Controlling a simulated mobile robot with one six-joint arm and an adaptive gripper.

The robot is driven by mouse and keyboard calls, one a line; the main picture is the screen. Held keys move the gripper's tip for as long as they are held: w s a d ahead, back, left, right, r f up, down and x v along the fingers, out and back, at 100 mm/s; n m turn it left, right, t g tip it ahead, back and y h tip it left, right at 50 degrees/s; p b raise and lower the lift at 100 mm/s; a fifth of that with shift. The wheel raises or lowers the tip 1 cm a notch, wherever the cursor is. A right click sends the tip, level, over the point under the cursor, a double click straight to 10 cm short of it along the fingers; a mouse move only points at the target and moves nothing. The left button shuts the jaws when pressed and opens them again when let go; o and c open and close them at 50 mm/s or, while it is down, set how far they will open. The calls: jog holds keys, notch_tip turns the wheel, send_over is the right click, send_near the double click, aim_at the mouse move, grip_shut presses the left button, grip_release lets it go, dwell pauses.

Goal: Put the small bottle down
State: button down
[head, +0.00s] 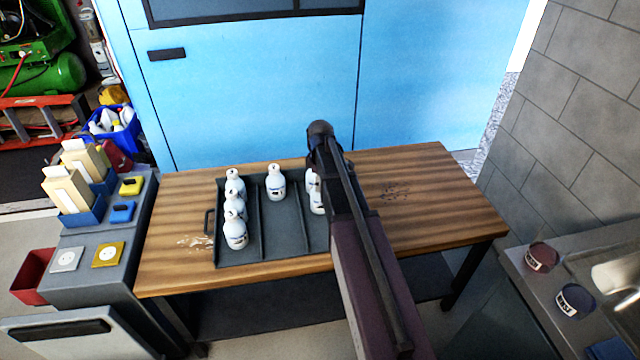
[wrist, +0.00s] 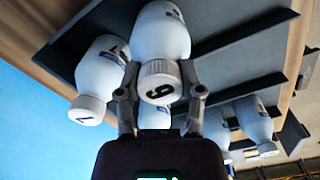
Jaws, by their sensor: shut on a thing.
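In the wrist view, my gripper (wrist: 158,95) is shut on a small white bottle (wrist: 160,35) with a white cap that reads 6 or 9. The fingers lie on both sides of it near the cap. I cannot tell whether its base touches the dark tray. A second white bottle (wrist: 100,62), cap marked 7, stands close on its left. In the head view, my arm hides the gripper and part of the tray (head: 262,212). White bottle surface (head: 316,192) shows beside the arm, in the right part of the tray; I cannot tell whether it is the held bottle.
Several bottles (head: 235,230) stand in the tray's left lane, and one (head: 275,184) in the middle lane. Thin dividers part the lanes. The wooden table (head: 455,200) is clear on the right. A blue wall (head: 255,100) rises behind it. Two dark round containers (head: 541,257) stand on the right counter.

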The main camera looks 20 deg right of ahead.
jog(key=shift+f, duration=0.15)
jog(key=shift+c, duration=1.2)
grip_release()
jog(key=shift+r, duration=0.2)
notch_tip(320, 180, up, 12)
jog(key=p, duration=1.2)
jog(key=s+a+m, duration=0.5)
jog(key=s+a, duration=0.1)
jog(key=s, duration=0.3)
jog(key=s+a+m, duration=0.5)
jog(key=s+a, duration=0.2)
jog(key=s, duration=0.2)
jog(key=shift+s+m, duration=0.3)
jog(key=shift+s, duration=0.1)
